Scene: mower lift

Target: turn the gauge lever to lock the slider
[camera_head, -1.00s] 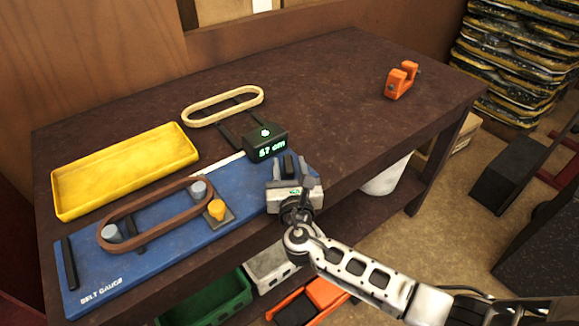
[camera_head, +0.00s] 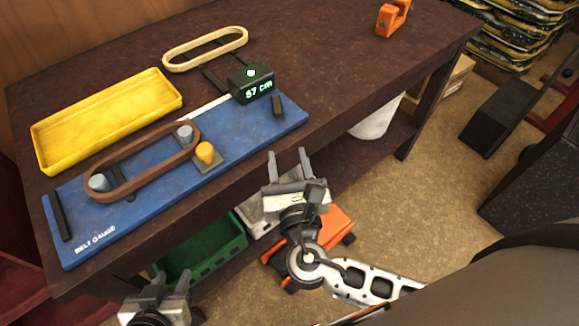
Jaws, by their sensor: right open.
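The blue belt gauge board (camera_head: 235,138) lies on the dark table. A brown belt (camera_head: 142,178) loops around two grey pegs, one at the left (camera_head: 99,182) and one at the right (camera_head: 185,134). An orange-yellow knob (camera_head: 205,151), apparently the gauge lever, sits on a small dark plate just right of the belt. The black display (camera_head: 251,85) reads about 57 cm, with a green light on top. My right gripper (camera_head: 287,162) is open and empty off the table's front edge, right of the knob. My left gripper (camera_head: 170,282) is open and empty at the bottom left, below the board.
A yellow tray (camera_head: 108,116) and a pale loop (camera_head: 205,48) lie behind the board. A small dark block (camera_head: 278,104) stands at the board's right end. An orange clamp-like part (camera_head: 393,18) sits far right. The table's right half is mostly clear.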

